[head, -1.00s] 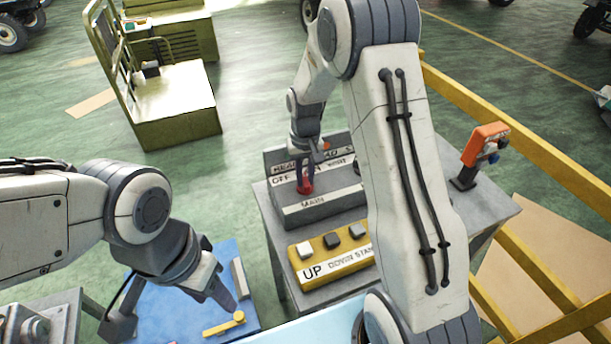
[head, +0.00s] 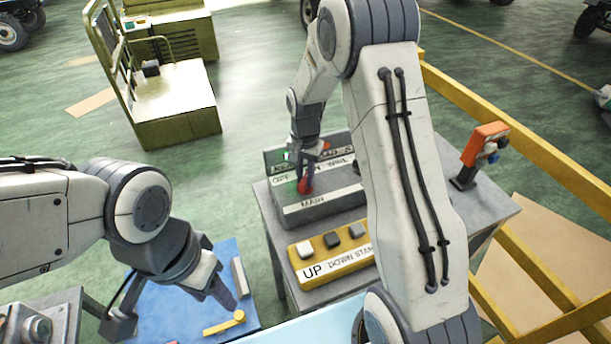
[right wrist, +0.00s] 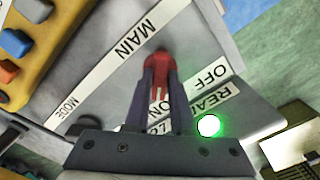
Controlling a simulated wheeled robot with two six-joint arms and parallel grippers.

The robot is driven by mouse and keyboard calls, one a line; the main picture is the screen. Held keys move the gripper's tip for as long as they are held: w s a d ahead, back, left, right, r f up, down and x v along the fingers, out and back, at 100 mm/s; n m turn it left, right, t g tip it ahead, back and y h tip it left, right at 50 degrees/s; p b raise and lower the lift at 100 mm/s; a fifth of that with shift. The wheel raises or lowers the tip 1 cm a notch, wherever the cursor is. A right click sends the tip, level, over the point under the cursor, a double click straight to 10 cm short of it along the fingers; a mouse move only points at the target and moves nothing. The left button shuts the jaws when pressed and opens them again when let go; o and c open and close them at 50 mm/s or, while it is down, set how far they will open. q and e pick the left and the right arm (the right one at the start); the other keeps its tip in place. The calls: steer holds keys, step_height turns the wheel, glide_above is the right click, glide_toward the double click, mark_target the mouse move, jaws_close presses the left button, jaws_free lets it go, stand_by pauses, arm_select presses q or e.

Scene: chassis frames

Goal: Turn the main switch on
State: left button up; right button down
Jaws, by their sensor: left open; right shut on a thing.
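The main switch is a red handle (right wrist: 160,72) on a grey sloped box (head: 318,209) marked MAIN. My right gripper (right wrist: 162,88) is shut on the red handle, one finger on each side. In the right wrist view the handle lies toward the ON label (right wrist: 158,103), with the OFF label (right wrist: 210,73) off to the right. A green lamp (right wrist: 208,125) is lit beside the READY label. In the head view the handle (head: 305,185) is partly hidden by the gripper. My left gripper (head: 226,300) is open and empty above a blue panel.
A yellow button box (head: 330,257) marked UP and DOWN stands in front of the switch box. The blue panel (head: 170,310) carries a yellow lever (head: 224,323). An orange pendant (head: 485,143) stands at the table's right. A yellow rail (head: 560,170) runs behind it.

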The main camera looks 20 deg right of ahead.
mark_target(305, 178)
steer(key=shift+w+r, duration=0.1)
stand_by(0.3)
steer(key=c, duration=0.8)
jaws_free()
steer(key=shift+o, duration=0.2)
step_height(305, 178, up, 10)
steer(key=b, duration=0.2)
steer(key=shift+r, duration=0.2)
steer(key=s+a+r+n, duration=0.2)
steer(key=s+a+n, duration=0.4)
steer(key=s+a, duration=0.55)
steer(key=s+a+n, duration=0.2)
steer(key=s+n, duration=0.3)
steer(key=s, duration=0.4)
steer(key=s+a+f+n+y, duration=0.1)
steer(key=s+a+n, duration=0.1)
steer(key=s+n, duration=0.3)
steer(key=s, duration=0.4)
steer(key=shift+f, duration=0.25)
